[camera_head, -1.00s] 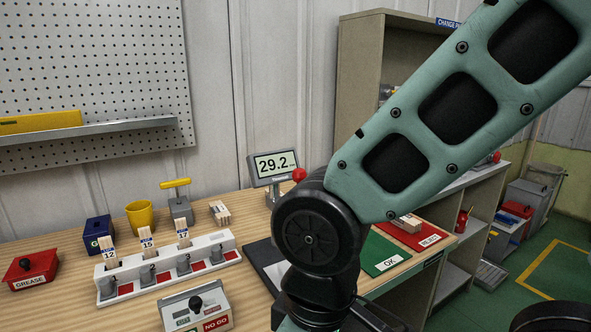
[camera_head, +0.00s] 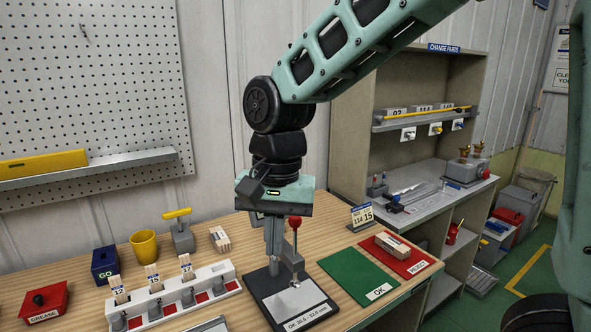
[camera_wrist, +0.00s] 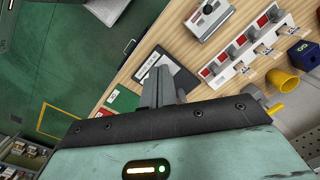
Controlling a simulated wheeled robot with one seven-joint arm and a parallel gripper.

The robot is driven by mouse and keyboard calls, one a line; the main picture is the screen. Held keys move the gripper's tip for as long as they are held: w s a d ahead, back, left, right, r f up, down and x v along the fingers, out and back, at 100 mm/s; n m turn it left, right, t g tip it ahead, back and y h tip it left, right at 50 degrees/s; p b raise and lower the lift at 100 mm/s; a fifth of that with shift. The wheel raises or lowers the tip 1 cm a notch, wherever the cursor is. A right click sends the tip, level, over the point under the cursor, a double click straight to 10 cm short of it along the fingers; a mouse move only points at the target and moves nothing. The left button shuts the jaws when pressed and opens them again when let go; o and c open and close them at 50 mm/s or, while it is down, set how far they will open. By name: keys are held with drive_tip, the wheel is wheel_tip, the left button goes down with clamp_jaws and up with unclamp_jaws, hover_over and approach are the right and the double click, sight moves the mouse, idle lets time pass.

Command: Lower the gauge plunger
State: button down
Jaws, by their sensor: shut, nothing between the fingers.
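My gripper (camera_head: 273,268) points down, shut and empty, just left of the red knob. It overlaps the gauge's upright in the picture, so I cannot tell whether they touch. The gauge's display is mostly hidden behind my gripper. In the wrist view, my closed fingers (camera_wrist: 160,75) cover part of the black base (camera_wrist: 183,80).
A green OK mat (camera_head: 355,280) and a red REJECT mat (camera_head: 405,262) with a stick bundle (camera_head: 393,244) lie right. A white holder (camera_head: 180,293) with several upright sticks stands left. A yellow cup (camera_head: 144,245) and a small card stand (camera_head: 361,217) are behind.

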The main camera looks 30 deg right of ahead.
drive_tip(key=w+d+r+m+h+p, duration=0.1)
drive_tip(key=w+d+r+m+p, duration=0.3)
drive_tip(key=r, duration=0.3)
drive_tip(key=w+d+r+m+p, duration=0.2)
drive_tip(key=w+d+r+m, duration=0.3)
drive_tip(key=w+r+m, duration=0.1)
drive_tip(key=shift+m, duration=0.4)
wheel_tip(320, 180, down, 14)
drive_tip(key=p, duration=0.4)
drive_tip(key=shift+r, duration=0.2)
drive_tip(key=shift+f, duration=0.1)
